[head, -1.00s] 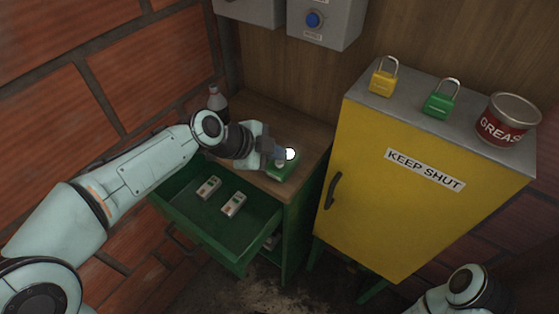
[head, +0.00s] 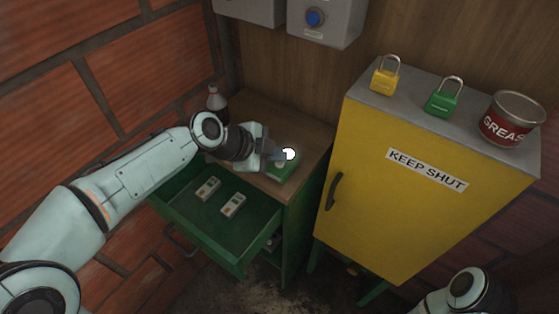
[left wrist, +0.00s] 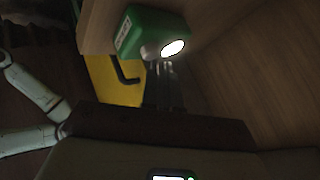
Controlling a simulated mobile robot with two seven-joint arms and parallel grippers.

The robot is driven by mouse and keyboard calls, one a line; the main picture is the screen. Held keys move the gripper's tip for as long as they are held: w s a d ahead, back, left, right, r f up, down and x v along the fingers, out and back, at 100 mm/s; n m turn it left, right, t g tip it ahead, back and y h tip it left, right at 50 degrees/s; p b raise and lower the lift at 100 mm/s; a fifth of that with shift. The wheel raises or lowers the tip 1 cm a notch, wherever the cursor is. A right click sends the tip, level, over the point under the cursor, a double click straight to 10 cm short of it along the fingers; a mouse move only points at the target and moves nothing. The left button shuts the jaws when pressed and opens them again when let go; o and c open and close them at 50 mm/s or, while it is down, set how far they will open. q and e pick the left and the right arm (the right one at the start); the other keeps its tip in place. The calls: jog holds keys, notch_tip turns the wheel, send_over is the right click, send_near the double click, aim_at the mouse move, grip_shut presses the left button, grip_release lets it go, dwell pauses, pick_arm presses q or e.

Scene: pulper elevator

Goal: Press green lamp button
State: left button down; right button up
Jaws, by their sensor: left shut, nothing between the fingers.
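The green lamp (head: 283,169) is a small green box on the wooden top of the green cabinet, and its round white lens glows. In the left wrist view the lamp (left wrist: 140,30) shows a pale label, the lit lens and a small grey knob beside it. My left gripper (head: 279,153) is shut and empty, with its fingertips right at the lamp. In the left wrist view its dark fingers (left wrist: 166,72) end just by the lens and knob; I cannot tell whether they touch. Of my right arm only a link shows at lower right; its gripper is out of view.
The open green drawer (head: 216,228) below holds two small pale devices (head: 220,197). A bottle (head: 216,104) stands behind my left wrist. The yellow cabinet (head: 410,200) on the right carries a yellow padlock (head: 385,80), a green padlock (head: 441,103) and a grease can (head: 511,120).

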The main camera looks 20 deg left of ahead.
aim_at(277, 164)
pick_arm(q)
jog(key=shift+f, duration=0.25)
dwell(0.3)
jog(key=shift+r+p, duration=0.3)
jog(key=shift+r, duration=0.7)
jog(key=shift+r, duration=0.1)
notch_tip(277, 164, up, 6)
jog(key=p, duration=0.4)
